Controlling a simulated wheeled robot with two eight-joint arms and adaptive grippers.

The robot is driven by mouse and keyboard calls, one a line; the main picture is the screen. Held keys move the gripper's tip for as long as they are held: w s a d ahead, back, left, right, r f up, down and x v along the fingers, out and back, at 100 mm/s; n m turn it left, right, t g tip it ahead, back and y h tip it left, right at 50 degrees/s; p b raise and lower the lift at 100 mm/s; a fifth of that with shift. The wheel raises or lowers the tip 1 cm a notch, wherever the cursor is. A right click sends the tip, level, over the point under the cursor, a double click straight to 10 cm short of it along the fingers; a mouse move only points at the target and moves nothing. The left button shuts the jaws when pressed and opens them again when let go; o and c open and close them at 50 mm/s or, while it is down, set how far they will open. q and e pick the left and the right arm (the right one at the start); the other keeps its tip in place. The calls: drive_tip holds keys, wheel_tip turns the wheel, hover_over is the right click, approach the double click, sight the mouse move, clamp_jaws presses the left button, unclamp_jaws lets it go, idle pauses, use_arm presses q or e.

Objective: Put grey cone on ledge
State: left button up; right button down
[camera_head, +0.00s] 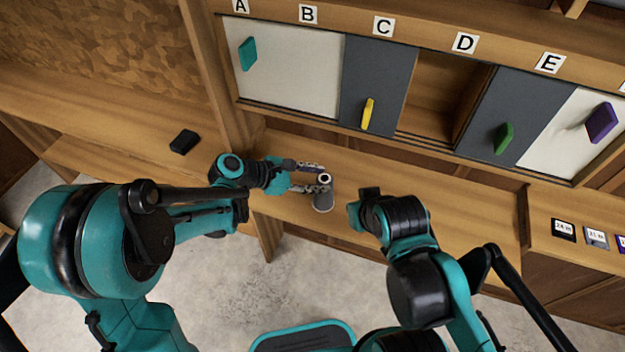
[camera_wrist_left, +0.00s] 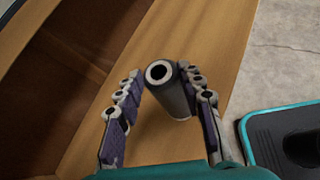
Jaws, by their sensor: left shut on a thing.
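The grey cone (camera_head: 323,202) shows at the front part of the wooden ledge (camera_head: 440,215), below the cabinet panels. It has a pale ring with a dark hole at its top. My left gripper (camera_head: 318,178) is shut on the cone. In the left wrist view the cone (camera_wrist_left: 178,98) sits between the purple-padded fingers (camera_wrist_left: 160,115), nearer the right one. I cannot tell whether its base touches the ledge. My right gripper (camera_head: 368,200) is over the ledge to the right of the cone; its fingers are too hidden to read.
A cabinet above the ledge has sliding panels with teal (camera_head: 247,54), yellow (camera_head: 367,113), green (camera_head: 503,138) and purple (camera_head: 601,122) handles, and an open bay (camera_head: 445,92) under D. A black block (camera_head: 184,141) lies at left.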

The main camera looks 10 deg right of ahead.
use_arm(q)
drive_tip(key=shift+w+a+f, duration=0.1)
drive_tip(key=shift+w+f, duration=0.15)
drive_tip(key=shift+f, duration=0.2)
drive_tip(key=shift+a+r, duration=0.1)
drive_tip(key=shift+s, duration=0.1)
drive_tip(key=o, duration=1.2)
drive_tip(key=shift+o, duration=0.2)
use_arm(e)
drive_tip(key=shift+w+a+f, duration=0.15)
drive_tip(key=shift+w+f, duration=0.1)
